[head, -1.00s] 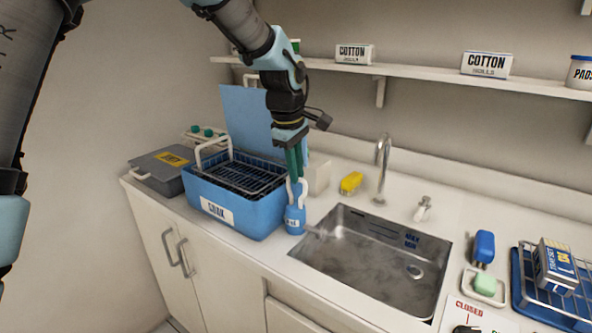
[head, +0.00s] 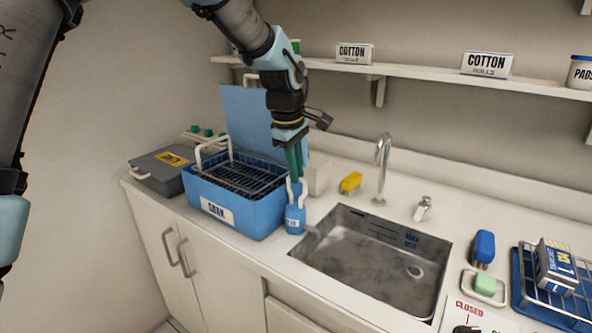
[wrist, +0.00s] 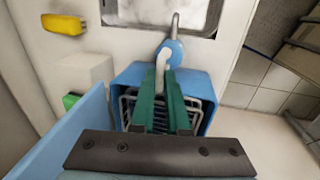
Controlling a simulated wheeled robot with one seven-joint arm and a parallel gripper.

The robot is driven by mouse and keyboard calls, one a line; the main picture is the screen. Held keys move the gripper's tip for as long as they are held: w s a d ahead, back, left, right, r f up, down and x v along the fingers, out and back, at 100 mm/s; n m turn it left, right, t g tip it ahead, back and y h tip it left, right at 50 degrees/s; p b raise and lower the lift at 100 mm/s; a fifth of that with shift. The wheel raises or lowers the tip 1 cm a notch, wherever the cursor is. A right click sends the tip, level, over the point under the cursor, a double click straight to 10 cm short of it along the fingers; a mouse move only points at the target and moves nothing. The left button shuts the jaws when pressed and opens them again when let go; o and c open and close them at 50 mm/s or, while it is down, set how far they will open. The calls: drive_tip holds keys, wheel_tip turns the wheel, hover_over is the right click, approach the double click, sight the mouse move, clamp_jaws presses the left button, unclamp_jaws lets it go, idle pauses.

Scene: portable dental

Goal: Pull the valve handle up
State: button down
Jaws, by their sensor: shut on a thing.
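My gripper (head: 295,174) points down with its green fingers shut on the white handle (wrist: 164,62) of a blue jug. The blue jug (head: 295,220) is upright between the blue basket and the sink; its spout points toward the sink. I cannot tell whether its base touches the counter. A dark part (head: 466,329), perhaps the valve handle, shows at the bottom edge beside a white card marked CLOSED (head: 472,313). It is mostly cut off, so its position is unclear. My gripper is far to its left.
A blue basket bin (head: 240,218) with a wire rack stands left of the jug. The steel sink (head: 365,265) and tap (head: 382,165) are to the right. A soap dish (head: 484,290) and a blue rack (head: 540,312) stand further right.

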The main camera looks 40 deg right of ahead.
wheel_tip(320, 180, up, 4)
drive_tip(key=shift+f+p, duration=0.2)
drive_tip(key=shift+p, duration=0.65)
drive_tip(key=shift+w, duration=0.1)
drive_tip(key=c, duration=0.9)
unclamp_jaws()
wheel_tip(320, 180, up, 10)
drive_tip(key=a+b, duration=0.2)
drive_tip(key=b, duration=0.1)
drive_tip(key=shift+s+r, duration=0.25)
drive_tip(key=shift+s, duration=0.1)
drive_tip(key=shift+a, duration=0.1)
